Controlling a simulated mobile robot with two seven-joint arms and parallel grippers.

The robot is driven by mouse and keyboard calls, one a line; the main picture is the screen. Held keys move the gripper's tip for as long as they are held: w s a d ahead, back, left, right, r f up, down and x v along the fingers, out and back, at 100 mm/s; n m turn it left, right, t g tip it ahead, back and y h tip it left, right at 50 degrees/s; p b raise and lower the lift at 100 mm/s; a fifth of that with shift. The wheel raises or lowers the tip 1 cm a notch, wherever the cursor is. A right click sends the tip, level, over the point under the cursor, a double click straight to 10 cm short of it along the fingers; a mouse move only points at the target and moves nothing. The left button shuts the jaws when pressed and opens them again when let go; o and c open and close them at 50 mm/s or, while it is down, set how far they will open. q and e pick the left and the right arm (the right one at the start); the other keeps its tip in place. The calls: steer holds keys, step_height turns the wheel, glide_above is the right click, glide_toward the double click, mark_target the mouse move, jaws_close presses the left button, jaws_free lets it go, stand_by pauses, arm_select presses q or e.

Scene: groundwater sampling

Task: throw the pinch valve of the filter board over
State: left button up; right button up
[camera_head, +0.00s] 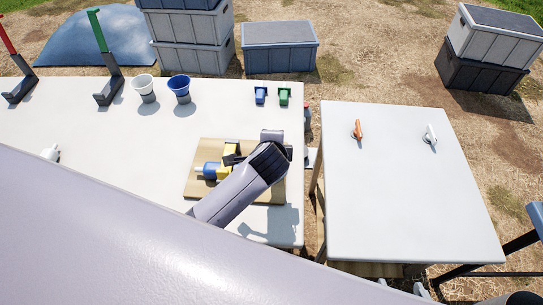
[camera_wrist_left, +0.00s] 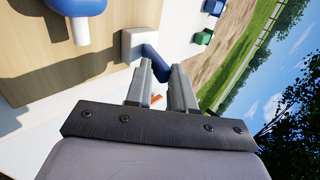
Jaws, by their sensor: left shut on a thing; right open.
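The filter board (camera_head: 194,190) is a wooden plate on the long white table. A blue and white part (camera_head: 208,170) and yellow parts (camera_head: 230,148) show on it. In the left wrist view, my left gripper (camera_wrist_left: 155,63) is shut on a blue lever (camera_wrist_left: 152,55), which reaches out from a pale block (camera_wrist_left: 130,43) at the board's edge, apparently the pinch valve. In the head view my left arm covers this block, lever and gripper. My right gripper (camera_head: 401,287) is open, only its tips showing at the bottom edge by the side table.
A blue clip (camera_head: 260,95) and a green clip (camera_head: 284,96) stand behind the board, with a white cup (camera_head: 145,88) and a blue cup (camera_head: 180,88) to their left. The side table (camera_head: 400,210) holds an orange handle (camera_head: 357,130) and a white handle (camera_head: 430,134); most of it is clear.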

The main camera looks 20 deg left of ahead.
arm_select(q)
steer(key=shift+w+a+r, duration=0.1)
steer(key=shift+w+r, duration=0.05)
steer(key=shift+r, duration=0.05)
steer(key=shift+o, duration=0.3)
steer(key=shift+w+a+r+g, duration=0.2)
steer(key=shift+w+r+g, duration=0.15)
steer(key=shift+w, duration=0.35)
steer(key=shift+w+a+g, duration=0.1)
steer(key=shift+w+g, duration=0.15)
steer(key=shift+w, duration=0.1)
steer(key=shift+w+a+r+g, duration=0.1)
steer(key=shift+w+r+g, duration=0.1)
steer(key=shift+g, duration=0.1)
steer(key=o, duration=0.7)
steer(key=shift+w+f, duration=0.1)
steer(key=shift+c, duration=0.2)
steer(key=shift+f, duration=0.1)
